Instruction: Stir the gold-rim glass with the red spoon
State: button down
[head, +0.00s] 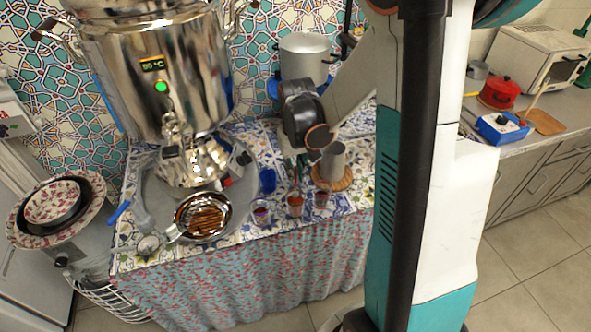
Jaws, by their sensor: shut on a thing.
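My gripper (296,164) points down over the front part of the patterned table, with my dark wrist above it. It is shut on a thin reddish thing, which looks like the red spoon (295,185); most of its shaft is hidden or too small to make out. Directly below is the middle glass (295,205), with reddish contents. The spoon's lower end appears to be at or inside this glass. A second glass (261,213) stands to the left and a third (321,198) to the right. The rims are too small to tell which is gold.
A metal jug (333,161) on a round wooden mat (345,180) stands close right of my gripper. A blue cup (268,180) is close left. The large samovar (155,70) and a strainer pan (203,216) fill the left side. A pot (304,56) stands behind.

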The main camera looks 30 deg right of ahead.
aim_at(295, 189)
jog(key=shift+f+b, duration=2.45)
jog(key=shift+f, duration=0.75)
